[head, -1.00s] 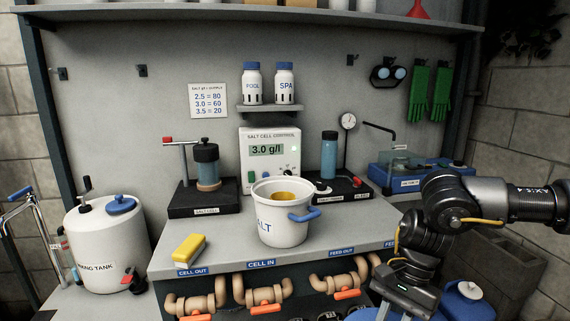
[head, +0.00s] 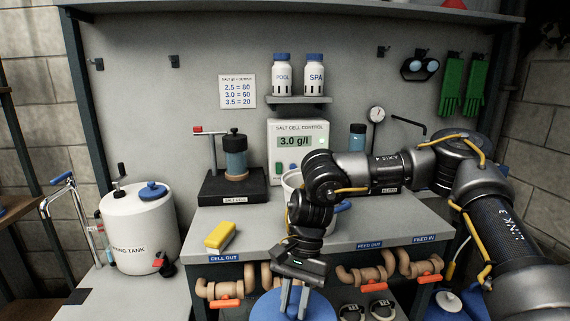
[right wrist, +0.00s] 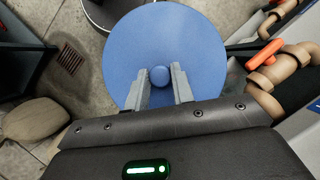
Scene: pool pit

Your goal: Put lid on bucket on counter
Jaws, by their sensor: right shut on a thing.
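The white bucket (head: 290,182) stands on the grey counter (head: 262,225). My right arm hides most of it in the head view; part of its rim and its blue handle (head: 343,206) show. The round blue lid (head: 262,306) is in front of the counter, below its top, at the bottom edge of the head view. My right gripper (head: 293,304) is shut on the lid's knob. In the right wrist view the lid (right wrist: 200,45) fills the upper middle, its knob between the two fingers (right wrist: 161,88). My left gripper is not in view.
A yellow sponge (head: 220,235) lies on the counter's front left. The salt cell stand (head: 233,185) and control box (head: 297,135) stand behind. Beige pipes with orange valves (head: 222,290) run below the counter front. A white tank (head: 140,230) stands left.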

